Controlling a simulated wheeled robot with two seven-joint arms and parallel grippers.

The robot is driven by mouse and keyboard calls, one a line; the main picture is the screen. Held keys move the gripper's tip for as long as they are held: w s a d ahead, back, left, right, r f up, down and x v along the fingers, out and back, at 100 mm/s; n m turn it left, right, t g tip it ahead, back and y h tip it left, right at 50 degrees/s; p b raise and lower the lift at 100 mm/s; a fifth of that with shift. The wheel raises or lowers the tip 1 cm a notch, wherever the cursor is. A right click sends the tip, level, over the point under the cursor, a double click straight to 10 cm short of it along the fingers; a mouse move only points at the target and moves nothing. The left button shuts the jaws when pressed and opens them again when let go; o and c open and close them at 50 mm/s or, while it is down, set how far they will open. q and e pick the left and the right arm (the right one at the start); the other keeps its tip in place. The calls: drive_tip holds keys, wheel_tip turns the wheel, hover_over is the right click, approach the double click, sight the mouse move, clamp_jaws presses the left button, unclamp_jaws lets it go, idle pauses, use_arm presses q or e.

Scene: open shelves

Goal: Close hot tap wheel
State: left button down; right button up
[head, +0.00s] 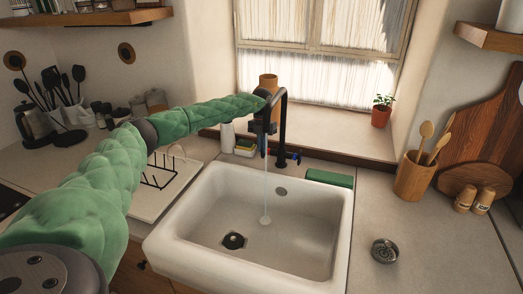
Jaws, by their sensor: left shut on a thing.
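The black tap (284,118) stands behind the white sink, with a tall curved spout. A thin stream of water (266,195) runs down into the basin. Small blue and red tap parts (293,156) show low at the tap's base, too small to tell their setting. My left arm reaches in from the left, and my dark left gripper (262,126) is at the left side of the tap, pointing down. It is shut on part of the tap by the left wheel; its fingertips are hard to make out. My right gripper is not in view.
The sink (160,245) has a drain strainer in it. A green block (329,178) lies behind it at the right, and a drying rack (160,172) stands left. A utensil pot (415,178) and a metal strainer (384,250) are on the right counter.

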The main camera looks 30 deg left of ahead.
use_arm(q)
drive_tip(key=shift+w+g, duration=0.3)
drive_tip(key=shift+g, duration=0.5)
drive_tip(key=shift+w+r+g+h, duration=0.1)
drive_tip(key=shift+g+h, duration=0.2)
drive_tip(key=shift+w+r+g, duration=0.1)
drive_tip(key=shift+g, duration=0.3)
drive_tip(key=shift+w+a+g+p, duration=0.15)
drive_tip(key=shift+g+p, duration=0.15)
drive_tip(key=shift+p, duration=0.4)
drive_tip(key=p, duration=0.1)
drive_tip(key=g+p, duration=0.1)
drive_tip(key=p, duration=0.1)
drive_tip(key=shift+w+g+h, duration=0.2)
drive_tip(key=shift+g+h, duration=0.1)
drive_tip(key=shift+p, duration=0.4)
drive_tip(key=shift+w+g+p, duration=0.1)
drive_tip(key=shift+g+p, duration=0.2)
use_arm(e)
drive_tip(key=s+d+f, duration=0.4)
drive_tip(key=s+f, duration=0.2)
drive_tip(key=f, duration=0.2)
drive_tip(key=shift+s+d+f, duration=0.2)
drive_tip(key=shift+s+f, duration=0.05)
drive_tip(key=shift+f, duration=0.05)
